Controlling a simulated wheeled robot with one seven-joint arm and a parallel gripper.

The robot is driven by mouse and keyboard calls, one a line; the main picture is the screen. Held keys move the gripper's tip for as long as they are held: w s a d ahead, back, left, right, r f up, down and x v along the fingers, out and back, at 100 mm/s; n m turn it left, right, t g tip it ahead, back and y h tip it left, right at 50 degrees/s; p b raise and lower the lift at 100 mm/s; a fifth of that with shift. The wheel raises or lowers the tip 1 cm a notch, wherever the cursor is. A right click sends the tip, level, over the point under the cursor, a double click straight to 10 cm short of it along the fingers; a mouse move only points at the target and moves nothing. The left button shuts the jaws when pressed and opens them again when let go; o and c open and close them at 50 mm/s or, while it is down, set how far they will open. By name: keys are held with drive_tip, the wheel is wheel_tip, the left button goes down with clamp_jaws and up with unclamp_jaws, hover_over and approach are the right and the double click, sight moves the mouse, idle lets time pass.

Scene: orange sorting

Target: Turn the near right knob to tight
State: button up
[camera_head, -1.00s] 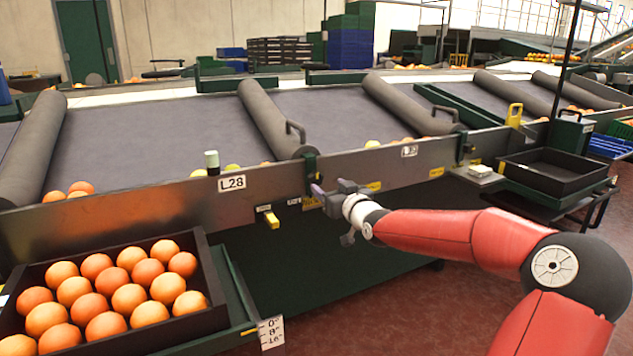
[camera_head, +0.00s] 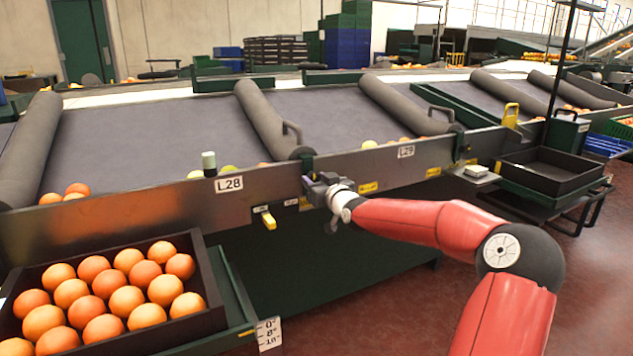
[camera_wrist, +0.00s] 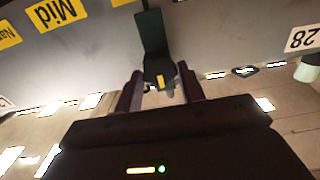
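The near right knob (camera_wrist: 160,76) shows in the wrist view as a dark green piece with a yellow mark, below a dark green bracket (camera_wrist: 151,35) on the metal rail. My gripper (camera_wrist: 163,90) is open, with one finger on each side of the knob's lower part in the picture. I cannot tell whether the fingers touch it.
Yellow labels, one reading "Mid" (camera_wrist: 57,12), sit on the rail (camera_head: 110,217). A yellow-tipped lever (camera_head: 269,221) is left of my gripper. A crate of oranges (camera_head: 210,285) stands at the front left. A black tray (camera_head: 550,180) is at the right.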

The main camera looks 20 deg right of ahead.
drive_tip(key=c, duration=0.4)
drive_tip(key=shift+m, duration=0.3)
drive_tip(key=m, duration=0.3)
drive_tip(key=shift+d+f+m, duration=0.1)
drive_tip(key=shift+d+m, duration=0.05)
drive_tip(key=shift+m, duration=0.25)
drive_tip(key=m+b, duration=0.1)
drive_tip(key=m, duration=0.3)
drive_tip(key=shift+d+f+m, duration=0.1)
drive_tip(key=shift+f+m, duration=0.05)
drive_tip(key=shift+m, duration=0.15)
drive_tip(key=shift+d+f+m+b, duration=0.1)
drive_tip(key=shift+m+b, duration=2.5)
drive_tip(key=shift+m, duration=1.8)
